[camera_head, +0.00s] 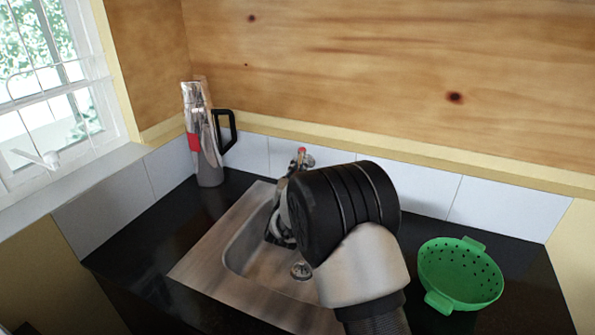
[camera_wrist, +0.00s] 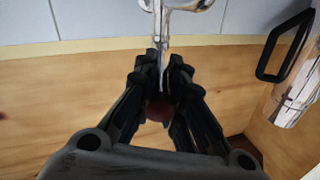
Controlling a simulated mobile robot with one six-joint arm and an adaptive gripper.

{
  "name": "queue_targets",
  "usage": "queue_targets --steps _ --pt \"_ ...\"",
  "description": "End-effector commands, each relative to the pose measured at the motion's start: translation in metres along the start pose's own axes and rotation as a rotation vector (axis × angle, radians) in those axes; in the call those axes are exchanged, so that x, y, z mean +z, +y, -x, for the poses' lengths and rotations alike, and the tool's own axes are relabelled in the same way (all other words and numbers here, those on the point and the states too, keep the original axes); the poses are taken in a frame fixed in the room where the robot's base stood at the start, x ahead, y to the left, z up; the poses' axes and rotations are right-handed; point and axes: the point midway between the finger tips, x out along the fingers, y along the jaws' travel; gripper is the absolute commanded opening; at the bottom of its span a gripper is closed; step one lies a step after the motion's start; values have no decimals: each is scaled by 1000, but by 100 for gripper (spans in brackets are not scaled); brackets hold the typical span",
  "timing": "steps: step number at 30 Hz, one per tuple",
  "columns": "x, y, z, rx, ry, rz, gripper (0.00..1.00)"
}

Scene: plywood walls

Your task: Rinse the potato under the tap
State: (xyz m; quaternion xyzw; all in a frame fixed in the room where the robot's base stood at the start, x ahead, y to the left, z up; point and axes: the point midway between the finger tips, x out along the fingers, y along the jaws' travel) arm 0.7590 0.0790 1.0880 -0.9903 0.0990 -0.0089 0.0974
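My gripper (camera_wrist: 160,95) is closed around a small reddish-brown potato (camera_wrist: 157,110), mostly hidden between the dark fingers in the wrist view. The metal tap (camera_wrist: 180,4) shows at the top of that view, and a thin shiny strip runs from it to the fingertips. I cannot tell whether this strip is spout or water. In the head view the tap's red top (camera_head: 301,151) shows behind my wrist. My gripper is over the steel sink (camera_head: 215,259), largely hidden by my wrist, and the potato is not visible there.
A green colander (camera_head: 460,275) stands on the black counter (camera_head: 135,245) to the right of the sink. A tall metallic jug (camera_head: 203,135) with a black handle stands at the back left corner. Tiled walls close off the back and left.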

Motion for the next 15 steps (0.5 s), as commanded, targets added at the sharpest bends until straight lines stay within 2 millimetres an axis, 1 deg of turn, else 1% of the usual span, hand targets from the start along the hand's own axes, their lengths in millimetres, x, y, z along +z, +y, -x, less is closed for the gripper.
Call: queue_targets --steps 1,5,8,15 --pt "-4 -1 0 -1 7 -2 24" --pt "-4 -2 10 -1 7 -2 33" --pt "-2 -1 26 -2 4 1 33" --pt "-1 -1 79 -3 0 1 33"
